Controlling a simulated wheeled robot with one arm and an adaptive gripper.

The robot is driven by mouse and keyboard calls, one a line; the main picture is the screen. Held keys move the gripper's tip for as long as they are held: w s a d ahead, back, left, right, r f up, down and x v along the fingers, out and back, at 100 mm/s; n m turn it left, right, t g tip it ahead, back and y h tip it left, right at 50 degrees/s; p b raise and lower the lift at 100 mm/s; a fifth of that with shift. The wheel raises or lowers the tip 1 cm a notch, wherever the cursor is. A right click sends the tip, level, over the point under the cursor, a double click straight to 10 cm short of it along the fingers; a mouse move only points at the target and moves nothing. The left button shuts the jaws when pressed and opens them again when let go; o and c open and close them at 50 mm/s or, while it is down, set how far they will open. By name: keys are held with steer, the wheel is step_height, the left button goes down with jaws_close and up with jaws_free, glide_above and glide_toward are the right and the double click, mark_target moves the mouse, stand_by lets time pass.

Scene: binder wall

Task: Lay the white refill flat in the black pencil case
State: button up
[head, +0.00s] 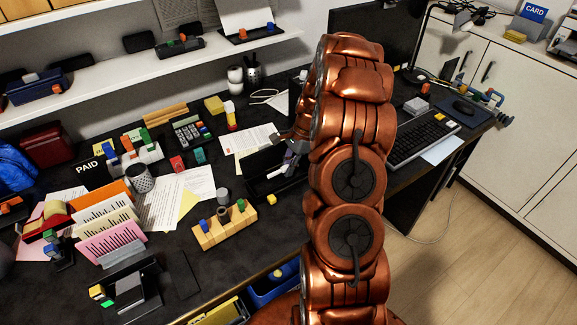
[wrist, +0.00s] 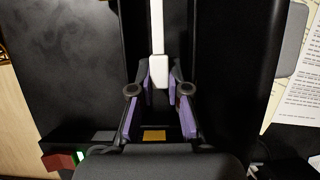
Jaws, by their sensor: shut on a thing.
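The white refill (wrist: 157,35) is a thin white stick with a wider block-like end. My gripper (wrist: 160,82) is shut on this wider end, between its purple fingers, and the thin part points up the wrist picture. In the head view the refill (head: 275,173) shows as a small white piece beside my gripper (head: 288,163). The black pencil case (head: 261,159) is on the desk under my gripper, partly hidden by my arm. In the wrist view the dark case (wrist: 238,60) is around and below the refill. I cannot tell whether the refill touches its floor.
A small yellow block (head: 271,198) lies in front of the case. A wooden block holder (head: 225,228) stands front left. Papers (head: 178,200) and a calculator (head: 188,130) are to the left. The keyboard (head: 422,138) is right of my arm.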

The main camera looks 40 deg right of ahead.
steer(key=o, duration=0.8)
steer(key=v, duration=1.2)
steer(key=s+a+r+n+g+h, duration=0.1)
steer(key=s+a+r+n, duration=0.35)
steer(key=a, duration=0.55)
steer(key=s+a+r+n+g, duration=0.1)
steer(key=s+a+r+n, duration=0.35)
steer(key=a, duration=0.55)
steer(key=s+a+n+h, duration=0.1)
steer(key=s+a+n, duration=0.2)
steer(key=s, duration=0.4)
steer(key=s+a+n+h+p, duration=0.1)
steer(key=s+a+n, duration=0.2)
steer(key=s, duration=0.4)
steer(key=s+a+n+h, duration=0.1)
steer(key=s+a+n, duration=0.2)
steer(key=s, duration=0.3)
steer(key=shift+s+r+n, duration=0.25)
steer(key=shift+s+n, duration=0.15)
steer(key=shift+n, duration=0.1)
